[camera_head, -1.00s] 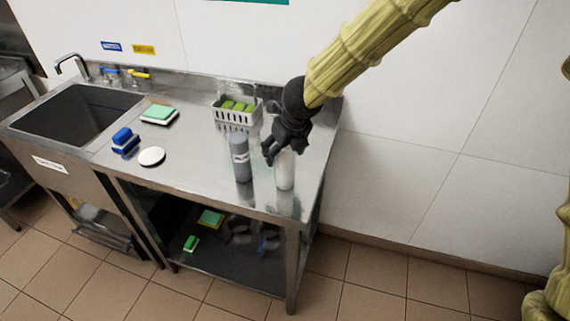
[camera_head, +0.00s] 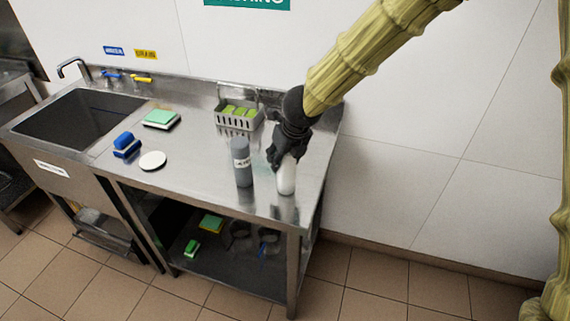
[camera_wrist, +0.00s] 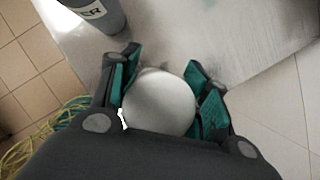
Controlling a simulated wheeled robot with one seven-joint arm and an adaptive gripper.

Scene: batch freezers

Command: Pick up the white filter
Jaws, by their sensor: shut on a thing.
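The white filter (camera_head: 286,179) is a white upright cylinder near the front right of the steel counter. In the wrist view its round white top (camera_wrist: 160,103) lies between the two fingers. My gripper (camera_head: 284,160) comes down on it from above, with its fingers on both sides of the upper part. The green-padded fingers (camera_wrist: 165,95) are shut on the filter. In the head view the filter's lower part shows below the fingers, and its upper part is hidden by them. It appears to stand on the counter.
A grey labelled bottle (camera_head: 241,162) stands close on the filter's left. A grey basket with green items (camera_head: 240,117) is behind. A white disc (camera_head: 152,160), a blue brush (camera_head: 126,146) and a green sponge (camera_head: 161,118) lie left, near the sink (camera_head: 80,117). The counter's right edge is near.

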